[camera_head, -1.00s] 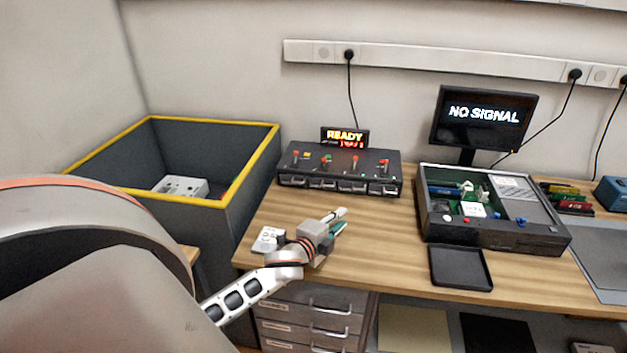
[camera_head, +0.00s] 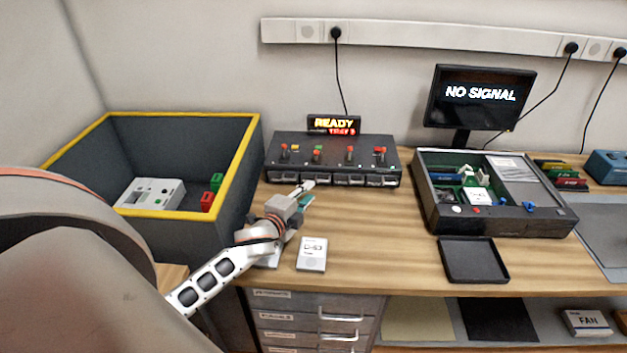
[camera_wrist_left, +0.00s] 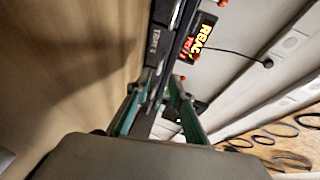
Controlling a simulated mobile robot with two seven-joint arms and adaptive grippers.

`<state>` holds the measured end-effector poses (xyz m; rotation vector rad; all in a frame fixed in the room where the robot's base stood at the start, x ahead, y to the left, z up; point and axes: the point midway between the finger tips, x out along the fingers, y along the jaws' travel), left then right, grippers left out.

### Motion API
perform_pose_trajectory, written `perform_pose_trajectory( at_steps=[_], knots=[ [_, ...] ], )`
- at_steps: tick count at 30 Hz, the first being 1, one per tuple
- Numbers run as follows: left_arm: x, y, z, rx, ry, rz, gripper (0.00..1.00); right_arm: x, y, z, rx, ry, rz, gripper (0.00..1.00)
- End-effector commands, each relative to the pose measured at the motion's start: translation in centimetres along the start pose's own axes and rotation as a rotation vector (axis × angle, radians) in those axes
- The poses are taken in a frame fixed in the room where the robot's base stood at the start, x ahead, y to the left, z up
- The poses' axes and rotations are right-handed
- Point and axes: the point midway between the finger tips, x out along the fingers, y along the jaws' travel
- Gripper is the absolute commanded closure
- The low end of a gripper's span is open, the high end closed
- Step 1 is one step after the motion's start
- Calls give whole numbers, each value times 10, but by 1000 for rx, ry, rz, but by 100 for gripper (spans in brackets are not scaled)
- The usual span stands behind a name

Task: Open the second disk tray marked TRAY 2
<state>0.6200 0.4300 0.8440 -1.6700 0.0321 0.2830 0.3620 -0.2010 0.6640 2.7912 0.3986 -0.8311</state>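The black disk unit (camera_head: 333,158) stands at the back of the bench, with a row of tray fronts and pale handles along its lower face. All trays look shut. Its lit display (camera_head: 334,125) reads READY, with a red TRAY line below. My left gripper (camera_head: 306,190) is just in front of the trays on the left half of the unit. In the left wrist view, its two green fingers (camera_wrist_left: 160,115) are apart, with the unit's dark front ahead of them. I cannot tell whether they touch a handle. The TRAY 2 label is not readable. My right gripper is not in view.
A yellow-rimmed grey bin (camera_head: 245,160) stands left of the bench. White cards, one marked C-63 (camera_head: 312,254), lie near the front edge. An open chassis (camera_head: 540,222), a black tray (camera_head: 473,260) and a NO SIGNAL monitor (camera_head: 480,97) are to the right.

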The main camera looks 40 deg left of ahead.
Motion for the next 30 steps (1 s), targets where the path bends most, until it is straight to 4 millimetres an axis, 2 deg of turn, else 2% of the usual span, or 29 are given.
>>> perform_pose_trajectory(
  at_steps=[16,21,28,29,30],
  knots=[
    [69,0,0,-1,0,0,78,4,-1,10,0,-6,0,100],
    [76,0,0,0,1,1,78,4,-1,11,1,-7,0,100],
    [76,0,0,0,1,1,78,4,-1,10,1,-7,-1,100],
    [76,0,0,0,1,1,81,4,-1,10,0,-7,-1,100],
    [76,0,0,0,1,1,91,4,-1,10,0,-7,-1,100]
  ],
)
